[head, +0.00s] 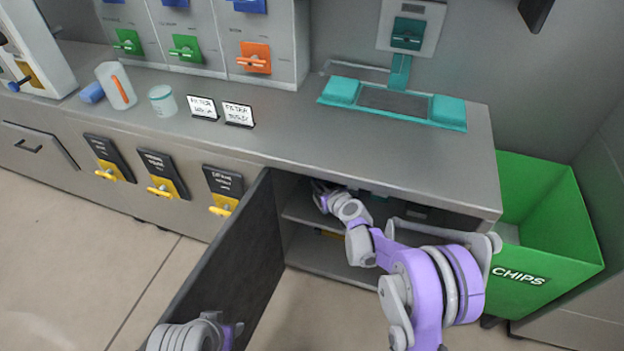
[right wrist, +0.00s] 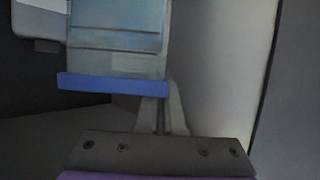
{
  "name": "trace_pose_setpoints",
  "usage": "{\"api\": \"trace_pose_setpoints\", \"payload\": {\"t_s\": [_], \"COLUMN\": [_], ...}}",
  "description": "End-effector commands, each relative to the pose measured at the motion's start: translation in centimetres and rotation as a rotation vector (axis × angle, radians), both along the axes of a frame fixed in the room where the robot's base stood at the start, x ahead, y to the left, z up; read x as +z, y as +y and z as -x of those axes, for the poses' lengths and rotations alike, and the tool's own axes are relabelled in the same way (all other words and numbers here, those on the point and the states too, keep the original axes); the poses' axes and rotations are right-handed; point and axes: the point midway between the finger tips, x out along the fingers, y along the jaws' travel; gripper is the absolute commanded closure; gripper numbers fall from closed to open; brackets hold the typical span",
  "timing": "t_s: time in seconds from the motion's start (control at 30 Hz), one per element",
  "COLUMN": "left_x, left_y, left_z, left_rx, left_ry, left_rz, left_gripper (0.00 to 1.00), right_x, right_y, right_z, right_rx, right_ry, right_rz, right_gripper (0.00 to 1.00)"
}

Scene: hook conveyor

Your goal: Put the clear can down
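My right gripper (head: 322,196) reaches into the open cabinet below the counter; its tips are hard to make out there. In the right wrist view its fingers (right wrist: 161,112) are close together. A pale blue, see-through-looking body (right wrist: 118,38) with a darker blue edge (right wrist: 113,83) overlaps the fingertips. It may be the clear can, but I cannot tell, nor whether the fingers grip it. Two clear containers stand on the counter at left: a small one (head: 162,101) and a taller tilted one (head: 120,92) with an orange mark. Only part of my left arm shows, by the cabinet door.
The cabinet door (head: 232,262) stands open, left of my right arm. The cabinet has a middle shelf (head: 300,212). A green CHIPS bin (head: 545,232) stands at right. A teal-ended device (head: 395,102) and two labels (head: 220,111) are on the counter. The counter's middle is clear.

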Motion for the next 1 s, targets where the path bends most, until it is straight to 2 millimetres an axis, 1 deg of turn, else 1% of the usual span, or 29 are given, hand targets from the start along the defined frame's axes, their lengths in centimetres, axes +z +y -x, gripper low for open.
{"api": "trace_pose_setpoints", "payload": {"t_s": [0.03,0.1,0.2,0.3,0.43,0.53,0.6,0.7,0.77,1.0], "left_x": [-0.3,-0.6,-0.9,-1.0,-1.1,-1.3,-1.8,-2.4,-2.6,-2.5], "left_y": [0.0,0.0,0.0,0.0,0.0,0.0,0.0,0.0,0.0,0.0], "left_z": [0.0,-0.1,-0.1,-0.1,-0.1,-0.2,-0.2,-0.3,-0.4,-0.3], "left_rx": [0.000,0.000,0.000,0.000,0.000,0.000,0.000,0.000,0.000,0.000], "left_ry": [0.001,0.002,0.003,0.003,0.003,0.004,0.006,0.007,0.008,0.007], "left_rz": [0.000,0.000,0.000,0.000,0.000,0.000,0.000,0.000,0.000,0.000], "left_gripper": [0.50,0.50,0.50,0.50,0.50,0.50,0.50,0.50,0.50,0.50], "right_x": [-0.1,-0.2,-0.1,0.0,0.0,-0.2,-1.5,-3.0,-3.5,-3.5], "right_y": [0.7,1.4,2.1,2.4,2.7,3.2,3.0,3.0,3.0,3.0], "right_z": [-1.2,-2.6,-4.0,-4.9,-5.4,-6.2,-6.1,-6.1,-6.1,-6.0], "right_rx": [0.002,0.001,0.000,0.000,-0.001,0.000,-0.001,-0.001,-0.001,-0.001], "right_ry": [-0.001,0.000,0.000,-0.001,-0.001,0.000,-0.001,-0.001,-0.001,-0.001], "right_rz": [0.001,0.000,0.001,0.002,0.001,0.001,0.001,0.001,0.001,0.001], "right_gripper": [1.00,1.00,1.00,1.00,1.00,1.00,1.00,1.00,1.00,1.00]}}
